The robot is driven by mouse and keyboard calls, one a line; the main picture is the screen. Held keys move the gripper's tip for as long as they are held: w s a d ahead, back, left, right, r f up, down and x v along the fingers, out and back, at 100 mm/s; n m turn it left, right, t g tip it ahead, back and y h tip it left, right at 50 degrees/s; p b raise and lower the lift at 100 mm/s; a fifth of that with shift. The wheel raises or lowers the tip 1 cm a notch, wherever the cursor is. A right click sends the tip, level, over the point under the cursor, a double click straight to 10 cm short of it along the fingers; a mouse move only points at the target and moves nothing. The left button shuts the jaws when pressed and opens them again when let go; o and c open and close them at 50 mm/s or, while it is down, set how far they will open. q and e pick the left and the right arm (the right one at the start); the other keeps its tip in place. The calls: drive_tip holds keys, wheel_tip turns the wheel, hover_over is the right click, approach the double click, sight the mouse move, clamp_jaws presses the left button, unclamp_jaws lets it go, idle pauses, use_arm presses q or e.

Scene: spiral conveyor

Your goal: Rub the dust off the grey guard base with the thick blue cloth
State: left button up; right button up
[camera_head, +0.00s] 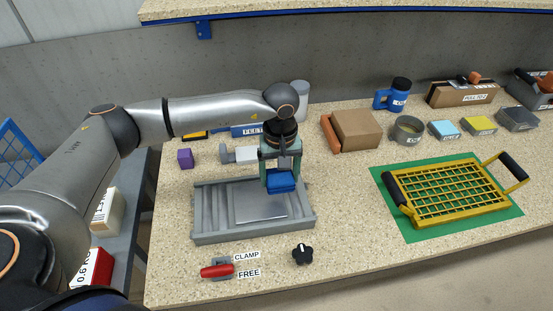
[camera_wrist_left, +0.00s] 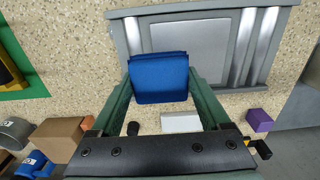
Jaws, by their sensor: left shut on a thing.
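The grey guard base (camera_head: 204,223) lies on the speckled bench, a shallow tray with raised rims and a smooth lighter plate in its middle. My left gripper (camera_head: 281,168) points down over the base's back right part, shut on the folded thick blue cloth (camera_head: 281,182). In the left wrist view the cloth (camera_wrist_left: 158,80) sits between the green fingers and overlaps the near edge of the base (camera_wrist_left: 122,42). I cannot tell whether the cloth touches the base. Dust cannot be made out at this size. My right gripper is out of view.
A red clamp lever (camera_head: 217,271) and a black knob (camera_head: 302,254) stand in front of the base. A purple cube (camera_head: 185,159) is behind left. A cardboard box (camera_head: 356,130) and a yellow grid guard (camera_head: 450,192) on a green mat (camera_head: 418,233) are to the right.

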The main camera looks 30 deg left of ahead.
use_arm(q)
drive_tip(key=shift+r+p, duration=0.5)
drive_tip(key=shift+r, duration=0.7)
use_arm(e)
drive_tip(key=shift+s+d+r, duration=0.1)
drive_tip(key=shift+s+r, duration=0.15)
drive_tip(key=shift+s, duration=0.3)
